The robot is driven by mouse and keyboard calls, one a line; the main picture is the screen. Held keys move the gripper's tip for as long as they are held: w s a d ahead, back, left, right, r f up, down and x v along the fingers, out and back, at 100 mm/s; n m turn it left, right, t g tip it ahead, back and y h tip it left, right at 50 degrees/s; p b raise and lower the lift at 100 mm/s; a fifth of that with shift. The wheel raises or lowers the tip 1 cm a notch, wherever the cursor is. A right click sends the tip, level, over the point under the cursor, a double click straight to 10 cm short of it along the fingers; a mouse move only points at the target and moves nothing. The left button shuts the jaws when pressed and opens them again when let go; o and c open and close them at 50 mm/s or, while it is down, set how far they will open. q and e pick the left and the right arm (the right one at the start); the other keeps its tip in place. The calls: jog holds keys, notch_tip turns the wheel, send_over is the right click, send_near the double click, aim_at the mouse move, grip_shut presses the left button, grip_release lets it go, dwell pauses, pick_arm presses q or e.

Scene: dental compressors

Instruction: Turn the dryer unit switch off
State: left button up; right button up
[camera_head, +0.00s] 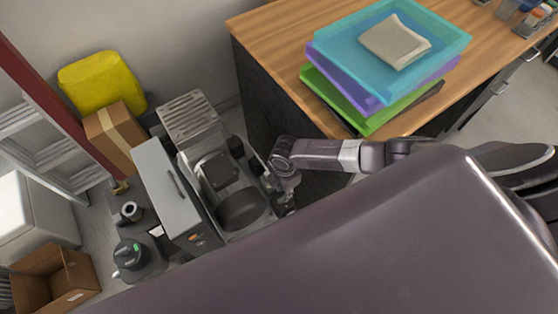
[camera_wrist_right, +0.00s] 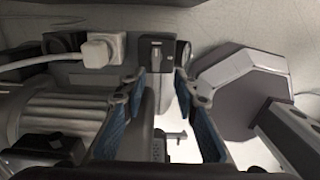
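My right gripper (camera_head: 283,188) is beside the right side of the compressor assembly (camera_head: 222,180) in the head view. In the right wrist view, its blue-padded fingers (camera_wrist_right: 162,88) are spread apart with nothing gripped between them. A small dark switch block (camera_wrist_right: 155,52) with a light mark shows just beyond the fingertips, apparently on the unit facing the gripper. I cannot read its on or off position. A white plug (camera_wrist_right: 101,51) with a cable sits left of it. A grey cabinet with a handle (camera_head: 166,188) stands on the assembly's left. My left gripper is not in view.
A wooden-topped counter (camera_head: 285,40) with stacked coloured trays (camera_head: 390,50) stands close to the right arm. A cardboard box (camera_head: 115,135), a yellow container (camera_head: 102,83) and a ladder (camera_head: 55,150) are at the left. An open carton (camera_head: 60,280) lies at lower left.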

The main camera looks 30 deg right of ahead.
aim_at(282, 199)
jog(key=shift+w+d+f, duration=0.35)
jog(key=shift+w+f, duration=0.3)
jog(key=shift+f, duration=0.1)
jog(key=f+b, duration=0.1)
jog(key=f, duration=0.2)
jog(key=f+b, duration=0.1)
jog(key=f, duration=0.2)
jog(key=shift+s+f, duration=0.2)
jog(key=shift+f, duration=0.05)
jog(key=shift+c, duration=0.6)
grip_shut()
